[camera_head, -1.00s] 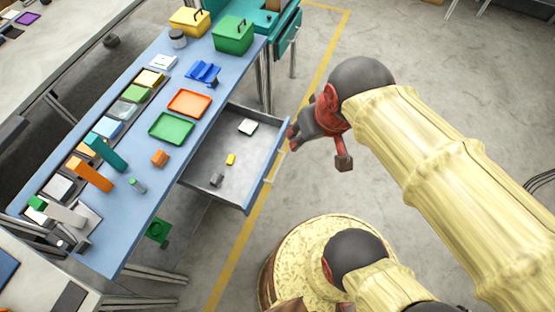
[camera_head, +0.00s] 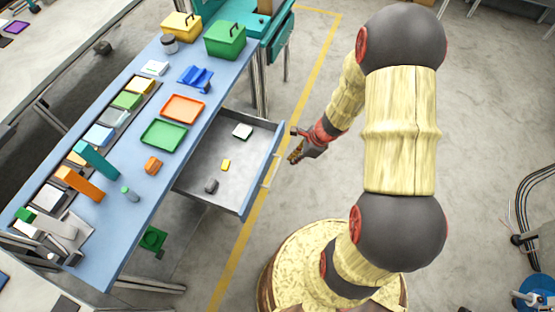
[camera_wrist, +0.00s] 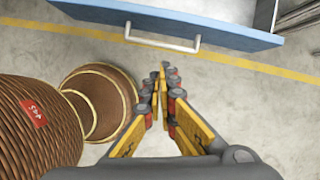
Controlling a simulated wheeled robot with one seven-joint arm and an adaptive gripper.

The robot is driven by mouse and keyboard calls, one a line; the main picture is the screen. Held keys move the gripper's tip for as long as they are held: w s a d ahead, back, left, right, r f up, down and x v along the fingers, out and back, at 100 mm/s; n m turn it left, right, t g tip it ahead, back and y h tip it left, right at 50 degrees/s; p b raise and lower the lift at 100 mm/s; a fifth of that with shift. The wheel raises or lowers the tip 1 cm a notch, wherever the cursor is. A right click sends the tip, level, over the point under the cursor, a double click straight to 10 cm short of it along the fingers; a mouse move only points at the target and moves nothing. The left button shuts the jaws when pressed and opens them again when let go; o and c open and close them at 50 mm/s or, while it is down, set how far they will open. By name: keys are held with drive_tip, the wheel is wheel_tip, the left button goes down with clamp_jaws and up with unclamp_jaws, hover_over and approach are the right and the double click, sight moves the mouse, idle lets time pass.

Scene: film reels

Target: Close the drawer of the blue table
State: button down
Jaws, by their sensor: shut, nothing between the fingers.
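The blue table (camera_head: 148,205) stands at the left in the head view. Its drawer (camera_head: 205,190) is pulled out to the right, with a grey inside. A small white-topped box, a yellow block and a dark grey piece lie in it. The drawer's pale handle (camera_head: 271,170) is on its front; in the wrist view the handle (camera_wrist: 163,46) shows at the top on the blue drawer front (camera_wrist: 190,24). My gripper (camera_head: 294,157) is just right of the drawer front, apart from it. In the wrist view my gripper (camera_wrist: 163,68) is shut and empty, pointing toward the handle.
Trays, blocks and a green box (camera_head: 228,40) stand on the tabletop. A teal table (camera_head: 277,40) adjoins at the back. The floor right of the drawer is clear.

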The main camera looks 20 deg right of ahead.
drive_tip(key=w+d+m, duration=0.1)
drive_tip(key=w+m, duration=0.1)
drive_tip(key=b, duration=0.5)
approach(277, 164)
drive_tip(key=shift+m+t+h, duration=0.3)
drive_tip(key=x, duration=0.5)
drive_tip(key=shift+s+a+f, duration=0.25)
drive_tip(key=shift+f, duration=0.2)
drive_tip(key=shift+w+a, duration=0.6)
drive_tip(key=w+a+p, duration=1)
drive_tip(key=w+a, duration=0.9)
drive_tip(key=shift+p, duration=0.3)
drive_tip(key=shift+r, duration=0.1)
